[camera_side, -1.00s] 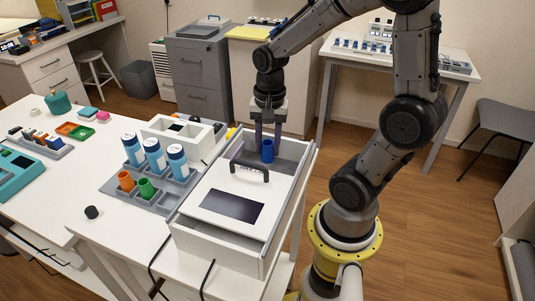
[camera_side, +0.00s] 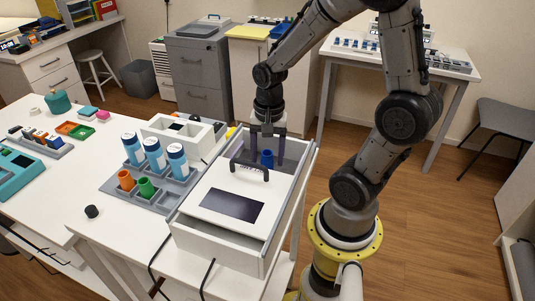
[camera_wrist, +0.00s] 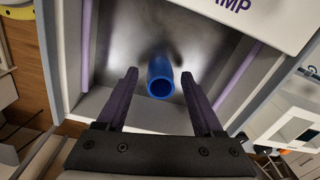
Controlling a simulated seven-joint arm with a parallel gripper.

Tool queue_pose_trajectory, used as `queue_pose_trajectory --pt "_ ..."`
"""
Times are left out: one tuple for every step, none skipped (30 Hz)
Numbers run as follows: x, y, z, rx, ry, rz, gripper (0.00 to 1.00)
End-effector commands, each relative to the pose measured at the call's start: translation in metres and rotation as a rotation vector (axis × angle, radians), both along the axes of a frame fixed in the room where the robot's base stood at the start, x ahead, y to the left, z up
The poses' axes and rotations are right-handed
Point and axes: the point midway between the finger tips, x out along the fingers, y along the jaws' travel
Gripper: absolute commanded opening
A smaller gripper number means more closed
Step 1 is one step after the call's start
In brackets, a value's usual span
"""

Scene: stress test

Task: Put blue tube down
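The blue tube (camera_side: 267,159) is in the open-topped bay at the back of the white box (camera_side: 214,252), behind its black handle. In the wrist view the blue tube (camera_wrist: 160,78) shows its open end toward the camera, over the metallic bay floor (camera_wrist: 120,50). It looks roughly upright. My gripper (camera_side: 267,150) is above the bay with its fingers down on either side of the tube. In the wrist view my gripper (camera_wrist: 159,90) is open, with a clear gap between each dark purple finger and the tube. The tube's base is hidden.
The bay walls (camera_wrist: 72,60) stand close around my fingers. The black handle (camera_side: 249,166) arches over the box's lid in front.

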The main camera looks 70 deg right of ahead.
Motion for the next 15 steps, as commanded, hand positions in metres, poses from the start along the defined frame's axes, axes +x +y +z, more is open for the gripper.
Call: queue_pose_trajectory --pt "0.0 0.0 0.0 0.0 0.0 0.0 0.69" --pt "0.0 0.0 0.0 0.0 0.0 0.0 0.69" --pt "0.0 0.0 0.0 0.0 0.0 0.0 0.69" --pt "0.0 0.0 0.001 0.0 0.0 0.0 0.69" --pt "0.0 0.0 0.001 -0.001 -0.001 0.0 0.69" --pt "0.0 0.0 0.003 -0.001 -0.001 0.0 0.69" --pt "0.0 0.0 0.006 -0.001 -0.002 0.0 0.69" --pt "0.001 0.0 0.009 -0.001 -0.003 0.0 0.69" --pt "0.001 -0.001 0.014 -0.002 -0.006 0.0 0.69" --pt "0.001 -0.001 0.018 -0.003 -0.006 0.0 0.69" --pt "0.001 -0.001 0.023 -0.003 -0.007 0.0 0.69" --pt "0.001 -0.001 0.03 -0.003 -0.008 0.0 0.69" --pt "0.001 -0.001 0.036 -0.004 -0.007 0.0 0.69" --pt "0.001 -0.001 0.043 -0.003 -0.007 0.0 0.69" --pt "0.0 -0.001 0.052 -0.003 -0.008 0.0 0.69"
